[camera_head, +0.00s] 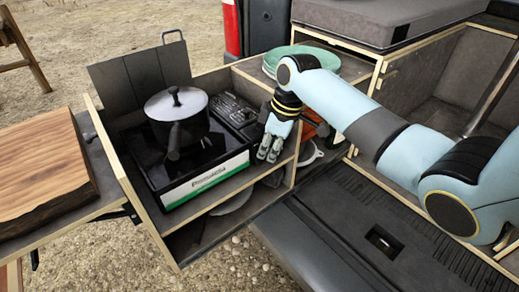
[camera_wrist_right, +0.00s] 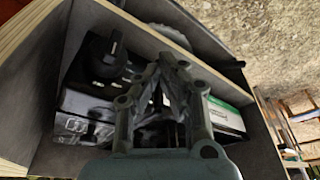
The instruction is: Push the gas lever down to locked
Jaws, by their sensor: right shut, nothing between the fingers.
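The black camping stove (camera_head: 205,180) with a white and green label sits in the open wooden kitchen box. A lidded pot (camera_head: 178,108) stands on it. My right gripper (camera_head: 268,154) points down at the stove's right end, its fingers together and empty. In the right wrist view my gripper (camera_wrist_right: 174,66) covers the middle of the stove, and the label (camera_wrist_right: 226,115) shows to its right. A black knob-like part (camera_wrist_right: 107,55) shows at the left, apart from the fingers. I cannot make out the gas lever or its position for certain. My left gripper is not in view.
Wooden partitions (camera_head: 297,153) stand close to the right of my gripper. A green round dish (camera_head: 301,58) lies on the shelf behind my arm. A wooden board (camera_head: 40,165) lies at the left. The dark tailgate (camera_head: 345,240) in front is clear.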

